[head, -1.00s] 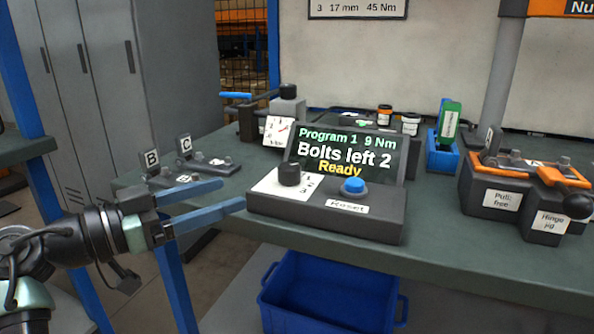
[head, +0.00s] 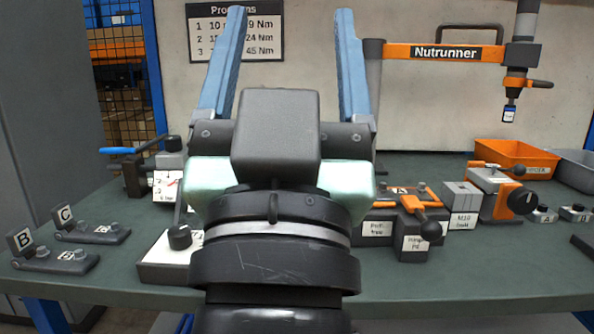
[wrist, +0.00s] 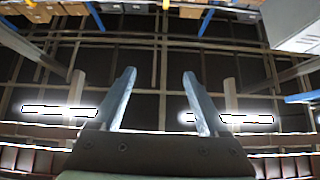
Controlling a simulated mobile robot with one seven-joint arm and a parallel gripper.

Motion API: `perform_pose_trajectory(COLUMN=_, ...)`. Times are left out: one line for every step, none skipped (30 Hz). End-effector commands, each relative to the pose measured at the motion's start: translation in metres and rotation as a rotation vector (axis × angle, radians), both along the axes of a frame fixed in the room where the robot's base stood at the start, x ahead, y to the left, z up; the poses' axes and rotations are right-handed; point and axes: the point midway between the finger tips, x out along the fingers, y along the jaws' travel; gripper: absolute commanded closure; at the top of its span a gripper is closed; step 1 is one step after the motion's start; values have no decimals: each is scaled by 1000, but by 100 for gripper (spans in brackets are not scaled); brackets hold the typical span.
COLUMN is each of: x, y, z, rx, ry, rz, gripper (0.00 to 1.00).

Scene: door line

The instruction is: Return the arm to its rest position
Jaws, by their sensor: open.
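My gripper (head: 287,60) stands upright in the middle of the head view, close to the camera, with its two blue fingers spread wide apart and pointing up. Nothing is between the fingers. In the wrist view my gripper (wrist: 160,95) also shows open and empty, facing a dark ceiling with beams and lamps. The arm's wrist hides most of the control box (head: 160,262), of which the left part with a black knob shows. The box's screen is hidden.
The green workbench (head: 460,275) runs across the view. On it are brackets B and C (head: 75,240), the hinge jig (head: 420,235), an orange bin (head: 515,155) and a hanging nutrunner (head: 445,53). A programs sign (head: 235,30) is on the wall behind.

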Motion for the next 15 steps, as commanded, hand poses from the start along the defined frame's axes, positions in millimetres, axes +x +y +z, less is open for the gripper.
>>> perform_pose_trajectory(x=-23, y=-7, z=15, rx=-21, ry=-63, rz=-3, gripper=23)
perform_pose_trajectory(x=-37, y=-9, z=22, rx=-34, ry=-101, rz=-1, gripper=23)
perform_pose_trajectory(x=-32, y=-6, z=39, rx=-32, ry=-92, rz=6, gripper=23)
perform_pose_trajectory(x=-31, y=-6, z=46, rx=-32, ry=-89, rz=6, gripper=23)
perform_pose_trajectory(x=-31, y=-6, z=54, rx=-32, ry=-88, rz=6, gripper=23)
perform_pose_trajectory(x=-31, y=-6, z=63, rx=-30, ry=-88, rz=6, gripper=23)
perform_pose_trajectory(x=-31, y=-6, z=70, rx=-30, ry=-87, rz=6, gripper=23)
perform_pose_trajectory(x=-30, y=-6, z=77, rx=-29, ry=-87, rz=7, gripper=23)
perform_pose_trajectory(x=-30, y=-6, z=88, rx=-29, ry=-86, rz=7, gripper=23)
perform_pose_trajectory(x=-30, y=-5, z=96, rx=-29, ry=-86, rz=7, gripper=23)
perform_pose_trajectory(x=-30, y=-5, z=106, rx=-29, ry=-86, rz=8, gripper=23)
perform_pose_trajectory(x=-30, y=-5, z=118, rx=-29, ry=-85, rz=8, gripper=23)
perform_pose_trajectory(x=-30, y=-5, z=127, rx=-29, ry=-85, rz=8, gripper=23)
perform_pose_trajectory(x=-30, y=-5, z=137, rx=-29, ry=-85, rz=8, gripper=23)
perform_pose_trajectory(x=-30, y=-5, z=150, rx=-28, ry=-84, rz=8, gripper=23)
